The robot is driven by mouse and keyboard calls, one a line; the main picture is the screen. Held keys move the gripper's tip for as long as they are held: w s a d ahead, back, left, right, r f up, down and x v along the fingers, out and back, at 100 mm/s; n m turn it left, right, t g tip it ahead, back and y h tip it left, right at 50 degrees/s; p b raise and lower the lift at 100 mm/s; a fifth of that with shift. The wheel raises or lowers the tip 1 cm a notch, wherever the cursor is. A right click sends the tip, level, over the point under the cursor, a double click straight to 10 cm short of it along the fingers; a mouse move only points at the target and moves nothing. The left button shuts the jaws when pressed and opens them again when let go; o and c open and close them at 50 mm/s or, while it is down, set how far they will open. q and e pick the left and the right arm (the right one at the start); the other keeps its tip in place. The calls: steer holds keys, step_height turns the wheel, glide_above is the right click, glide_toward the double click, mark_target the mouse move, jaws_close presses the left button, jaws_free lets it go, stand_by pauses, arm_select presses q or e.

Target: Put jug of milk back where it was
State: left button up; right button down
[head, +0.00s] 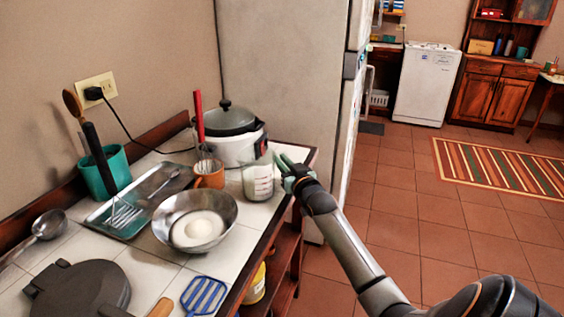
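A clear measuring jug (258,179) with whitish milk in its lower part is upright at the right end of the tiled counter, close to the edge. It stands on or just above the tiles; I cannot tell which. My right gripper (283,168), with greenish fingers, is at the jug's right side where a handle would be. The fingers overlap the jug's edge in the picture, and whether they are closed on it is hidden. My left gripper is out of view.
A metal bowl with white powder (198,222) stands left of the jug. An orange cup (209,176) with a red-handled whisk and a rice cooker (228,136) are behind. A tray (130,211), waffle iron (80,290) and blue spatula (204,296) crowd the counter. The fridge (283,70) stands beyond.

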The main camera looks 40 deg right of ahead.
steer(key=c, duration=1.3)
jaws_free()
steer(key=shift+f, duration=0.1)
steer(key=o, duration=0.4)
steer(key=shift+s, duration=0.1)
steer(key=p+v, duration=0.1)
steer(key=v, duration=1.1)
